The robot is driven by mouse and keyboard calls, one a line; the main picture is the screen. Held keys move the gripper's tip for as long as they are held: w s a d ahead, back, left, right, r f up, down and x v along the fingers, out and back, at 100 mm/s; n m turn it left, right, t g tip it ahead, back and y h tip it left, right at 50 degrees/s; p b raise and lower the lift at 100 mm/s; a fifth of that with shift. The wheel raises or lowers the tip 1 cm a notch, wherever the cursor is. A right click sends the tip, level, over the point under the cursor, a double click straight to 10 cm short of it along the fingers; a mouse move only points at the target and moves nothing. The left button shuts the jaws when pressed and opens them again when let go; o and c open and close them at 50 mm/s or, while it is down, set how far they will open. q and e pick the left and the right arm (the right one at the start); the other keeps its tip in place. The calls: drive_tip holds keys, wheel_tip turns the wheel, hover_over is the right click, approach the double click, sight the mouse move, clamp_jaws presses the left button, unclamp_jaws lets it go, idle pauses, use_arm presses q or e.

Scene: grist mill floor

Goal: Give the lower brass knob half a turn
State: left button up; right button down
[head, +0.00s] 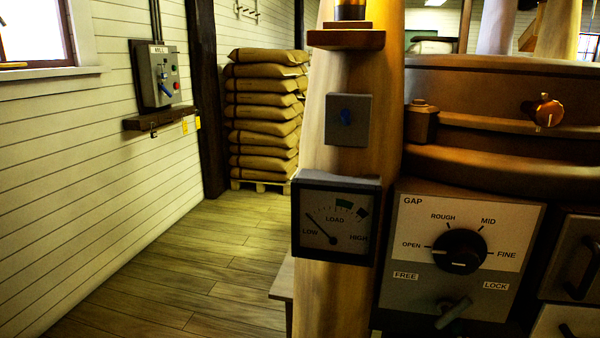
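One brass knob (543,112) shows in the head view, at the upper right on the round wooden casing (480,90). It is orange-gold with a pale mark on its front face. I see no second brass knob, so I cannot tell whether this is the lower one. Below the casing is the GAP panel (420,222) with a black dial (460,251), whose white mark points left toward OPEN. A grey lever (453,312) sits under it, between the FREE and LOCK labels. Neither of my grippers is in view.
Stacked sacks (265,115) stand behind. A MILL control box (155,74) hangs on the left wall. The plank floor (190,260) is clear.

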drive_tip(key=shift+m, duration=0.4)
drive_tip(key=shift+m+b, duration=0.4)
drive_tip(key=shift+b, duration=0.15)
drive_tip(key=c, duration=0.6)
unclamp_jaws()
